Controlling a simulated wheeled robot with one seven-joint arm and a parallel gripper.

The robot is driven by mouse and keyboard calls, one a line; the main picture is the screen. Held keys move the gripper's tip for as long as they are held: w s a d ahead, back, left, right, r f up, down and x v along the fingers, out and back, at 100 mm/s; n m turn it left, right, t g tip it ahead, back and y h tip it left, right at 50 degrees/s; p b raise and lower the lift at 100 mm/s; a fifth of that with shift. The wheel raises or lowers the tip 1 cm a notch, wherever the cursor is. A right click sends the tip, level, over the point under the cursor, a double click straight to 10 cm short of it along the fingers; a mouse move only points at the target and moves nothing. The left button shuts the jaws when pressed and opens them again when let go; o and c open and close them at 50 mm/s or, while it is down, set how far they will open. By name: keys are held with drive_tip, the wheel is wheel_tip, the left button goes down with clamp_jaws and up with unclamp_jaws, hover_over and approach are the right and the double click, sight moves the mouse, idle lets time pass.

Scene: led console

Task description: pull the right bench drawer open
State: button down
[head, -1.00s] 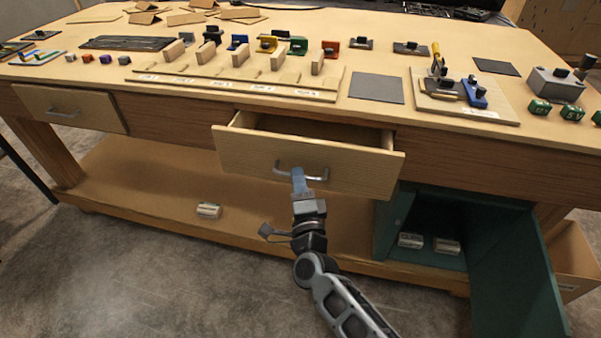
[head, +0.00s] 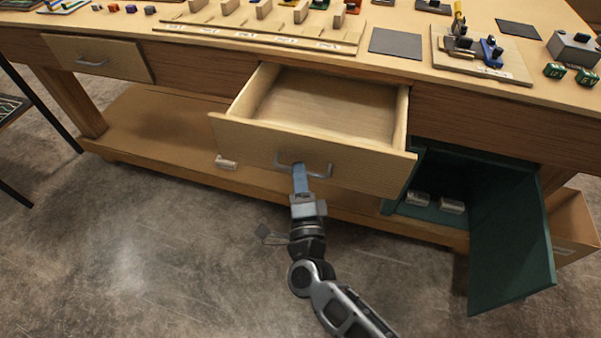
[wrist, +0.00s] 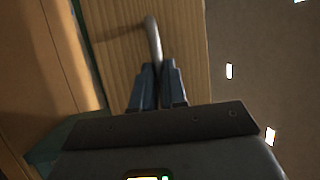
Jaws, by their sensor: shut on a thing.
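The right bench drawer (head: 240,135) is pulled well out of the bench, and its empty-looking inside shows in the head view. Its grey bar handle (head: 322,172) is on the front panel. In the wrist view the two blue fingers (wrist: 158,75) close around the handle bar (wrist: 152,35), with the wooden drawer front (wrist: 190,30) behind. The part of the handle between the fingers is hidden.
A closed left drawer (head: 100,60) is in the bench. A green cabinet with its door (head: 512,240) swung open stands at the lower right, holding white packs (head: 452,206). An open wooden bin (head: 575,225) is beyond it. Floor (head: 130,270) at the front left is clear.

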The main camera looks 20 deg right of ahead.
drive_tip(key=shift+f, duration=0.1)
drive_tip(key=c, duration=1.2)
unclamp_jaws()
drive_tip(key=shift+s, duration=0.1)
drive_tip(key=b+v, duration=0.1)
drive_tip(key=v, duration=0.6)
drive_tip(key=shift+s+a, duration=0.1)
drive_tip(key=shift+s, duration=0.2)
